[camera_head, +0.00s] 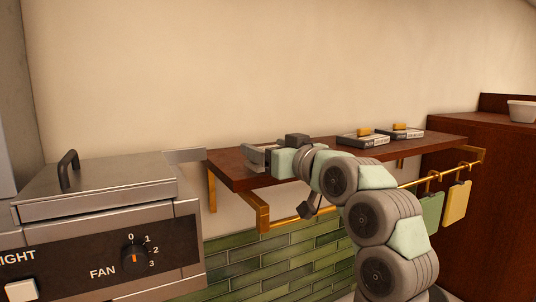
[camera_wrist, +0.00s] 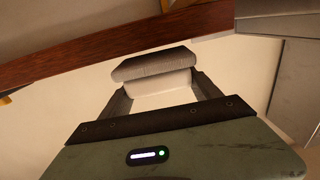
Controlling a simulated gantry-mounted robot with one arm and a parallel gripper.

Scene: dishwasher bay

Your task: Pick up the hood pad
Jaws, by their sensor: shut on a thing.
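The pad (camera_wrist: 155,65), with a grey textured top and a white body, is between the two fingers of my gripper (camera_wrist: 158,90) in the wrist view. The fingers are shut on its sides, and it is held off any surface in that view. In the head view my gripper (camera_head: 254,157) shows near the left end of the wooden shelf, pointing left towards the steel hood. The pad cannot be made out clearly there.
The steel hood (camera_head: 100,187) with a handle and fan dial stands at left. The dark wooden shelf (camera_head: 235,172) has a brass rail (camera_head: 400,187) and carries two dark boxes (camera_head: 362,141) with orange-brown blocks on top. Green (camera_head: 432,209) and yellow (camera_head: 456,203) boards hang at right.

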